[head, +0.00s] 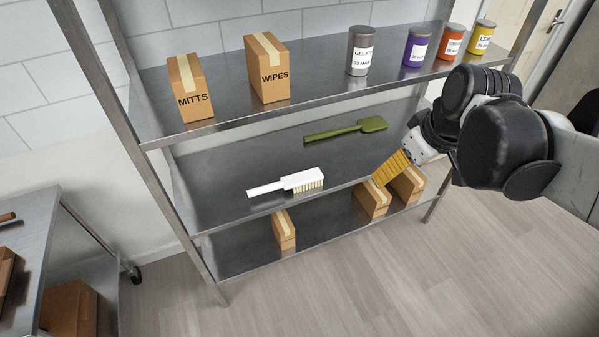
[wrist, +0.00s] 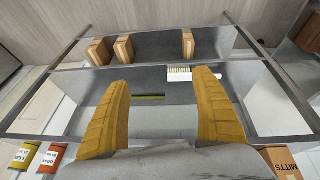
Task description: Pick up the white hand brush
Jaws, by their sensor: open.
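The white hand brush (head: 287,183) lies on the middle shelf of the metal rack near its front edge, handle to the left and bristles to the right. My gripper (head: 388,170) has yellow fingers and is at the right, in front of the rack, apart from the brush. In the wrist view my gripper (wrist: 162,100) is open and empty. The brush (wrist: 190,74) shows there beyond the fingers, partly hidden by the right finger.
The top shelf holds a MITTS box (head: 190,88), a WIPES box (head: 268,68) and several labelled cans. Cardboard boxes (head: 284,230) stand on the bottom shelf. A metal cart (head: 40,235) is at left.

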